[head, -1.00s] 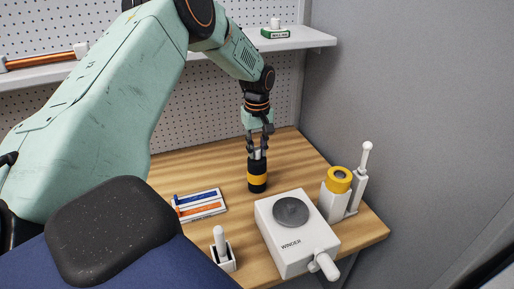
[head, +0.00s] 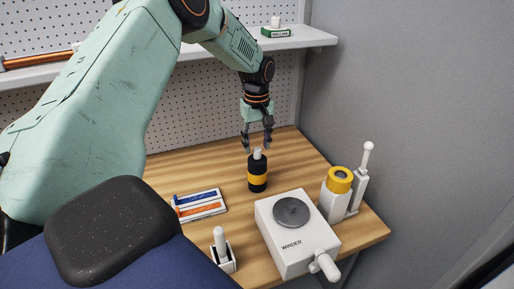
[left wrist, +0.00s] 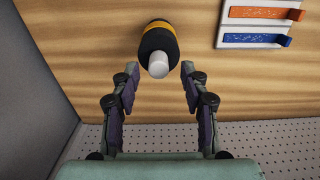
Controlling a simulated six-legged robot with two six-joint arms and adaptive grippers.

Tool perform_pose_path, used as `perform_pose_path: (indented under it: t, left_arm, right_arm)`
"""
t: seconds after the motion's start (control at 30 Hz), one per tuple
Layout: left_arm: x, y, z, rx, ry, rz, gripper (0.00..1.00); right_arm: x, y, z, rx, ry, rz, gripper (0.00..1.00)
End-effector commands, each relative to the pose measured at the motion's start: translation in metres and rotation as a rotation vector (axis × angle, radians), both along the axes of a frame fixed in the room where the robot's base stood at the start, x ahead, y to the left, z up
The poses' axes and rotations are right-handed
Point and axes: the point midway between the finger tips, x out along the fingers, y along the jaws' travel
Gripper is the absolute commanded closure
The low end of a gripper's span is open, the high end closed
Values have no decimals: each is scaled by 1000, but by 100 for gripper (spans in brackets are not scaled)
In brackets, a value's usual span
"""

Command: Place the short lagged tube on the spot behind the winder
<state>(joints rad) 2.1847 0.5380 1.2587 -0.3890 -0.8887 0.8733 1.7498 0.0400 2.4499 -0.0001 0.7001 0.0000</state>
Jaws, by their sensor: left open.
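The short lagged tube (head: 257,175) is black with a yellow band and a pale top end. It stands upright on the wooden bench behind the winder (head: 292,232), a white box with a grey disc on top and a crank at the front. My left gripper (head: 256,148) is open and empty just above the tube, its fingers apart. In the left wrist view the tube (left wrist: 158,45) lies beyond the open fingertips of the left gripper (left wrist: 158,78), clear of both. Any mark under the tube is hidden. My right gripper is not in view.
A white tray with blue and orange pieces (head: 200,205) lies left of the tube. A white holder with a peg (head: 222,252) stands at the front. A yellow-topped white cylinder (head: 337,190) and a white ball-topped post (head: 361,175) stand at the right. A shelf (head: 310,40) runs above.

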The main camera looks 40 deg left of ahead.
Motion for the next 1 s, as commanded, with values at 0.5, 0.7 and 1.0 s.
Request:
perform_pose_path:
  t: [0.5, 0.7, 1.0]
  left_arm:
    - [0, 0, 92, 0, -1, 0, 55]
    - [0, 0, 99, 0, 1, 0, 55]
    - [0, 0, 99, 0, 0, 0, 55]
  right_arm:
    - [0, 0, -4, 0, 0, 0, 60]
    - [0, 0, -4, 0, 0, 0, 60]
    - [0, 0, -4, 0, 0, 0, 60]
